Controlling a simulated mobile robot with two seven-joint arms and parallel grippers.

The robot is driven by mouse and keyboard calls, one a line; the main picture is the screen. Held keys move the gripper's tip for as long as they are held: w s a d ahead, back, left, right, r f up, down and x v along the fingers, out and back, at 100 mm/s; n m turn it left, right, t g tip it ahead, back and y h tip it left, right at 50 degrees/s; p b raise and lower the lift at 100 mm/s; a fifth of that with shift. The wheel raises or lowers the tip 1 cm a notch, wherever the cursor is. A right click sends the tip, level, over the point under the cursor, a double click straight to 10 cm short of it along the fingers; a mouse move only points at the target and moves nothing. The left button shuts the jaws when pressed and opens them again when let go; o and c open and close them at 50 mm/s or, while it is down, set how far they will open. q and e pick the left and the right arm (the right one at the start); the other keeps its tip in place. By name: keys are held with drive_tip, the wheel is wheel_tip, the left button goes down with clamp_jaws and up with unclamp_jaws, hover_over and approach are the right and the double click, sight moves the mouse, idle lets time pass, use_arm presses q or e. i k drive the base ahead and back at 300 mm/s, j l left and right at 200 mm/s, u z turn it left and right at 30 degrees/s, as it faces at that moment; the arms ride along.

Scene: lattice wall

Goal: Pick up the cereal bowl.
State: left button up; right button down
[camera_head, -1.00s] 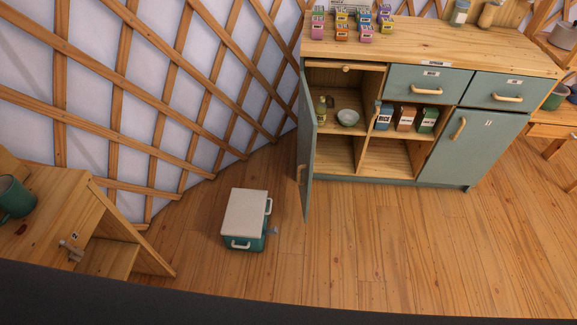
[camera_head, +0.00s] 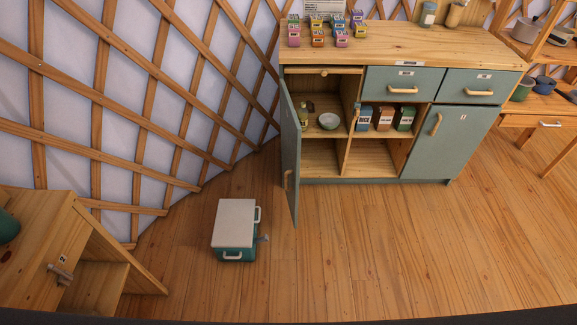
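A pale greenish-white bowl (camera_head: 329,121), which looks like the cereal bowl, sits on the upper shelf inside the left section of the cabinet (camera_head: 377,159). The blue-grey cabinet door (camera_head: 290,157) on that side stands open, swung out toward me. A small bottle (camera_head: 304,115) stands left of the bowl, close to the door. The bowl's front is unobstructed. Neither of my grippers shows in this view.
Several boxes (camera_head: 383,118) stand on the shelf right of the bowl. Small colourful boxes (camera_head: 318,39) line the countertop. A wooden stand (camera_head: 95,280) is at left. The floor (camera_head: 360,250) ahead is clear.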

sight(329, 121)
drive_tip(key=i+l+u, duration=0.1)
drive_tip(key=i+l, duration=0.5)
drive_tip(key=l, duration=0.15)
drive_tip(key=i+l+u, duration=0.15)
drive_tip(key=i+l, duration=0.15)
drive_tip(key=i+l+u, duration=0.1)
drive_tip(key=i+l, duration=0.15)
drive_tip(key=l, duration=0.25)
drive_tip(key=i+l, duration=0.3)
drive_tip(key=l, duration=0.15)
drive_tip(key=i+l+u, duration=0.15)
drive_tip(key=l, duration=0.25)
drive_tip(key=i+l+u, duration=0.1)
drive_tip(key=i+l, duration=0.25)
drive_tip(key=l, duration=0.15)
drive_tip(key=i+l, duration=0.2)
drive_tip(key=l, duration=0.3)
drive_tip(key=j+u, duration=0.05)
